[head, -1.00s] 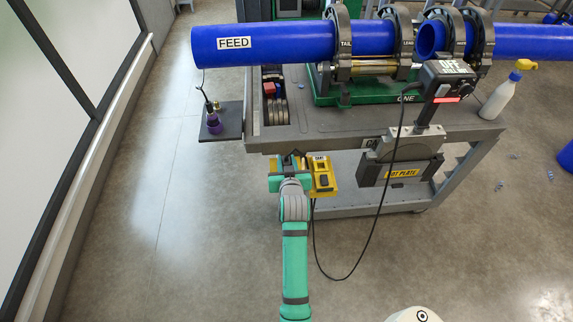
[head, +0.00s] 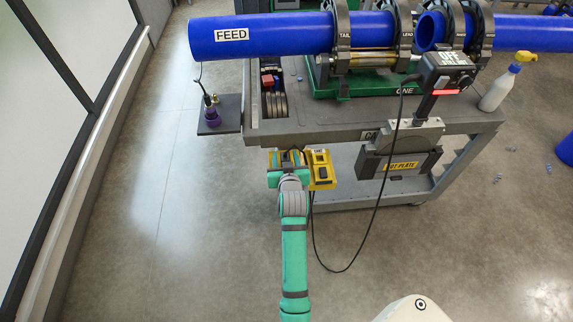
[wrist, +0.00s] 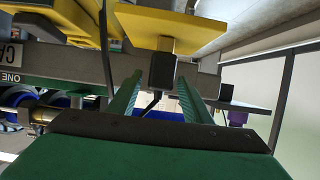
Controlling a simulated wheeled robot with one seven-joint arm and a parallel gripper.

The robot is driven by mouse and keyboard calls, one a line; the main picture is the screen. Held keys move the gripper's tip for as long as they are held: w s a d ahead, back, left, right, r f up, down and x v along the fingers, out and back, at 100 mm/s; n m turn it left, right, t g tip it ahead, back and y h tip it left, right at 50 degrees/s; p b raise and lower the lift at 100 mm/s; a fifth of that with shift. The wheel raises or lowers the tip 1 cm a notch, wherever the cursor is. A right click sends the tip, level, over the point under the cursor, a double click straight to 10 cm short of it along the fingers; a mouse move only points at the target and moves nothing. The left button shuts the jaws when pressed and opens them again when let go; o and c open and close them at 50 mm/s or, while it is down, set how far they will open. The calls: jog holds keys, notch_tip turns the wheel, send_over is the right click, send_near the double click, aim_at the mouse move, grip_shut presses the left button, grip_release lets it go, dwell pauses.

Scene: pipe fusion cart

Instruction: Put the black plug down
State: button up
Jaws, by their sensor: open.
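The black plug (wrist: 162,70) shows in the wrist view between the tips of my gripper's two green fingers, against the yellow holder (wrist: 155,38). A thin dark cord runs from its lower end. My gripper (wrist: 160,80) is open, with a finger on either side of the plug. I cannot tell whether either finger touches it. In the head view my gripper (head: 289,166) is at the yellow holder (head: 321,170), by the cart's front left. The plug cannot be made out there.
The grey cart (head: 345,133) carries blue pipe (head: 285,37) in clamps. The hot plate (head: 400,160) hangs at its front, and a black cable (head: 372,225) loops below. A small side shelf (head: 228,112) holds a purple item (head: 211,116). Floor to the left is clear.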

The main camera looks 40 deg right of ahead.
jog(key=v, duration=1.2)
jog(key=s+a+f+n+t+y, duration=0.1)
jog(key=s+a+f+n, duration=0.15)
jog(key=s+a, duration=0.45)
jog(key=s+a+f+n+t+y, duration=0.15)
jog(key=s+a+f, duration=0.25)
jog(key=a, duration=0.7)
jog(key=s+a+r+n+y, duration=0.1)
jog(key=s+a+r+y, duration=0.1)
jog(key=s+a, duration=0.4)
jog(key=s+a+r+n+t+y, duration=0.1)
jog(key=s+a+r, duration=0.4)
jog(key=s, duration=0.6)
jog(key=shift+a+y, duration=0.85)
jog(key=shift+a, duration=0.35)
jog(key=shift+s, duration=0.1)
